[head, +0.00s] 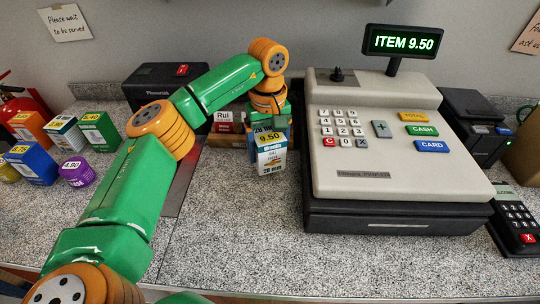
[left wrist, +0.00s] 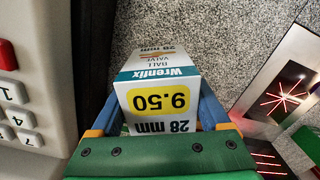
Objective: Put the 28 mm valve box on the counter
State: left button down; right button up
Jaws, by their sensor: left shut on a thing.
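The 28 mm valve box (head: 271,159) is white and blue with a yellow 9.50 label and the words "Wrenfix ball valve". It stands roughly upright over the counter (head: 230,230), just left of the till. My right gripper is not in view.
The till (head: 400,150) stands close on the right, its display reading ITEM 9.50. A scanner plate with red beams (left wrist: 285,90) lies left of the box. Several priced goods, including a green box (head: 100,131) and purple tub (head: 77,172), stand far left. The front counter is clear.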

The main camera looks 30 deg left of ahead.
aim_at(270, 160)
pick_arm(q)
jog(key=f+p, duration=0.1)
jog(key=f, duration=0.1)
jog(key=w+f+p, duration=0.1)
jog(key=f, duration=0.1)
jog(key=shift+f, duration=0.1)
jog(key=shift+w+f, duration=0.1)
jog(key=shift+f, duration=0.3)
grip_release()
jog(key=shift+r, duration=0.1)
jog(key=shift+r, duration=0.1)
notch_tip(270, 160, up, 11)
jog(key=shift+r+b, duration=0.1)
jog(key=shift+b, duration=0.45)
jog(key=shift+r, duration=0.45)
